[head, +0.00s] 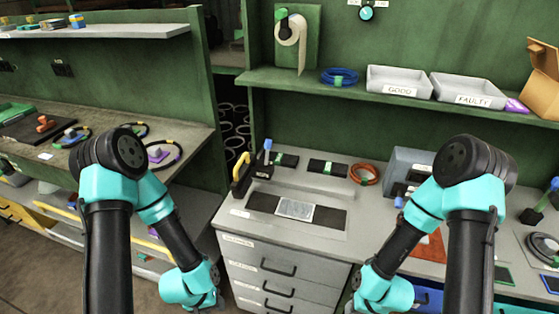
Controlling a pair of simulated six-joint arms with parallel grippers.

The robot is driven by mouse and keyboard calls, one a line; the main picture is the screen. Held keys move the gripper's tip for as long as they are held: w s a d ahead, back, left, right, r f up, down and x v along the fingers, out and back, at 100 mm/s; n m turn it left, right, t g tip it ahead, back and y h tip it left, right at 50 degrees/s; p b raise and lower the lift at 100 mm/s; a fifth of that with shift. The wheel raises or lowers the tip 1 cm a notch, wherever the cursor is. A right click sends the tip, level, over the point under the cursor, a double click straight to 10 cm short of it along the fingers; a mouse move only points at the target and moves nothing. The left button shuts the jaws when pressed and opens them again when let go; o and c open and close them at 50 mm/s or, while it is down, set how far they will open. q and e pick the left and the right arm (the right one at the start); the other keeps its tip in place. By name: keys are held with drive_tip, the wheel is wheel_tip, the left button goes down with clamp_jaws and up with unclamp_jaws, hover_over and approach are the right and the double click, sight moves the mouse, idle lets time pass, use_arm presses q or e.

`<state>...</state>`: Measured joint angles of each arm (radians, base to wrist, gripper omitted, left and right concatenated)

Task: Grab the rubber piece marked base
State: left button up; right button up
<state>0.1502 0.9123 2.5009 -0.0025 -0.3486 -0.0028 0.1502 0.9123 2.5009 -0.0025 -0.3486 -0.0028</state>
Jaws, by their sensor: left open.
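Two black pieces with green bands lie side by side at the back of the grey workbench (240,222): a left one (284,160) and a right one (327,168). They may be rubber pieces, but I cannot read the word base on either. A dark strip (262,203) lies nearer the front edge, with a silvery clear packet (294,209) on it. My left gripper (218,301) barely shows at the bottom edge, open, low in front of the drawers and well away from the black pieces. My right arm reaches down right of the drawers; its gripper is out of view.
A yellow-handled tool (241,172) and a blue-topped tool (267,152) stand at the bench's left. An orange cable coil (365,173) lies right of the black pieces. Above, a shelf holds GOOD (399,80) and FAULTY (472,88) trays. Drawers (280,272) sit below.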

use_arm(q)
drive_tip(key=o, duration=1.1)
drive_tip(key=shift+w, duration=0.1)
